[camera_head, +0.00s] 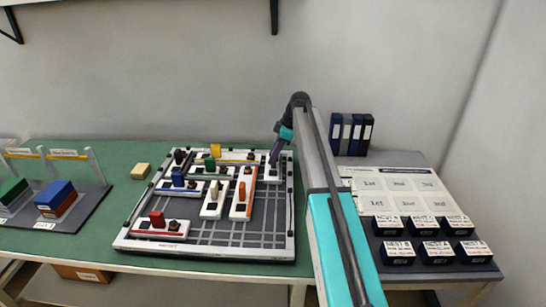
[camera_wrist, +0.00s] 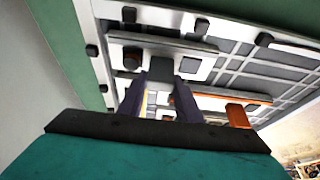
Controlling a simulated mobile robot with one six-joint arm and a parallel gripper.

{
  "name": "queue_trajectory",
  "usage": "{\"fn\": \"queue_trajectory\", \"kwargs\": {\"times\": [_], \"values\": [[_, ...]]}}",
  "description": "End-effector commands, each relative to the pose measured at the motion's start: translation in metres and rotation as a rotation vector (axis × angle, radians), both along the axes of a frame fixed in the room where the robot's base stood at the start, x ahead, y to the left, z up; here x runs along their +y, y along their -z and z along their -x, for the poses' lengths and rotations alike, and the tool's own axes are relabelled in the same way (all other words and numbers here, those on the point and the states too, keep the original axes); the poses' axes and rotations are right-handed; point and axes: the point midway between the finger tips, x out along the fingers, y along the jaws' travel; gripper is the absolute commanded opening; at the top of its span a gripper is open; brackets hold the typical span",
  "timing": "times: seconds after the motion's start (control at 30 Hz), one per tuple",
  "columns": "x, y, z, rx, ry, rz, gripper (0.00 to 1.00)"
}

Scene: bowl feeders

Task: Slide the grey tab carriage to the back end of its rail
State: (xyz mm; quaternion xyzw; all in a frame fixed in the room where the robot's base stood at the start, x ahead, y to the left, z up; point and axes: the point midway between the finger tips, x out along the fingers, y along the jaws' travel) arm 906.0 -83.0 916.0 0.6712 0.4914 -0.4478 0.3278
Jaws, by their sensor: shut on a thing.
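The grey tab carriage (camera_head: 272,177) is at the back right of the grooved board (camera_head: 205,256), near the board's back edge. Its grey tab (camera_wrist: 161,78) shows upright between my fingers in the wrist view, with a pale plate with a dark knob (camera_wrist: 192,66) beside it. My gripper (camera_head: 274,160) is shut on the tab from above, and it also shows in the wrist view (camera_wrist: 167,88). The fingers and my arm hide part of the carriage and its rail in the head view.
Dark labelled boxes (camera_head: 438,251) and binders (camera_head: 352,134) stand at right.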

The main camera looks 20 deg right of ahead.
Motion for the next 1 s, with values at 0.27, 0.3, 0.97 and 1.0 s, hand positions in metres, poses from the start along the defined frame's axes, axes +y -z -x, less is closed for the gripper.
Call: {"fn": "queue_trajectory", "kwargs": {"times": [0.27, 0.3, 0.97, 1.0], "values": [[-0.0053, 0.0006, -0.0001, 0.001, 0.003, 0.006, 0.0], [-0.0054, 0.0004, -0.0005, 0.0, 0.003, 0.006, 0.0], [-0.007, 0.0, 0.0, -0.001, 0.004, 0.002, 0.5], [-0.0071, -0.0005, 0.0002, 0.0, 0.004, 0.002, 0.5]]}}
